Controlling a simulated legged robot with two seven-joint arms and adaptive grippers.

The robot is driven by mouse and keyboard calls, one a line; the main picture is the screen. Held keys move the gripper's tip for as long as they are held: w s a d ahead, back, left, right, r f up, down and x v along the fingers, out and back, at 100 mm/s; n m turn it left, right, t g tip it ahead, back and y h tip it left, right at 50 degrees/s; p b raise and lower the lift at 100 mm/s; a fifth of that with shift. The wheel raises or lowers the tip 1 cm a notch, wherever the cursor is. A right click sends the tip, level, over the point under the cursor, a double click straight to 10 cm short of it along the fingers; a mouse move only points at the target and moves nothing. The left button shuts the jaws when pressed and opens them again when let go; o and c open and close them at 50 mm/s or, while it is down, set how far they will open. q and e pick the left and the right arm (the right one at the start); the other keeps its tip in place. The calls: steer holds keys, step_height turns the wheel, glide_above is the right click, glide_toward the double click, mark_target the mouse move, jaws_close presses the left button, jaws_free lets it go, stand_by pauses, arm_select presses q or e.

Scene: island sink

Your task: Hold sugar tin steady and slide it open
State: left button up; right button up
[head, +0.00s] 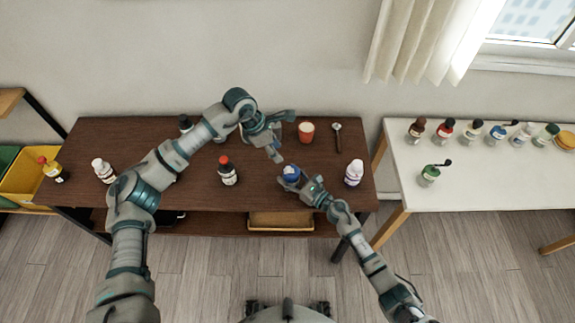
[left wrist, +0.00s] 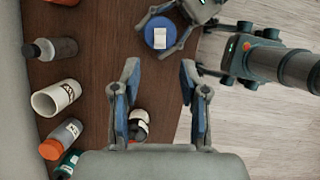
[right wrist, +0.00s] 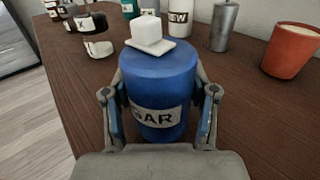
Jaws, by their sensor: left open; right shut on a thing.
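The sugar tin (head: 291,172) is a blue cylinder standing upright near the front of the dark table. In the right wrist view the blue tin (right wrist: 160,75) shows part of a label reading "GAR", with a white slide plate and cube-shaped knob (right wrist: 148,30) on top. My right gripper (head: 297,180) is shut around the tin's sides, one finger on each side. My left gripper (head: 283,137) is open and empty, behind and above the tin. In the left wrist view the tin (left wrist: 152,40) lies beyond the open fingers (left wrist: 160,70), apart from them.
A white table (head: 470,185) with several bottles stands at right.

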mark_target(290, 168)
arm_select(q)
steer(key=x, duration=0.9)
steer(key=shift+d+f, duration=0.2)
steer(key=shift+d, duration=0.05)
steer(key=shift+w+a+f, duration=0.1)
steer(key=shift+f, duration=0.3)
jaws_close()
steer(key=shift+d, duration=0.25)
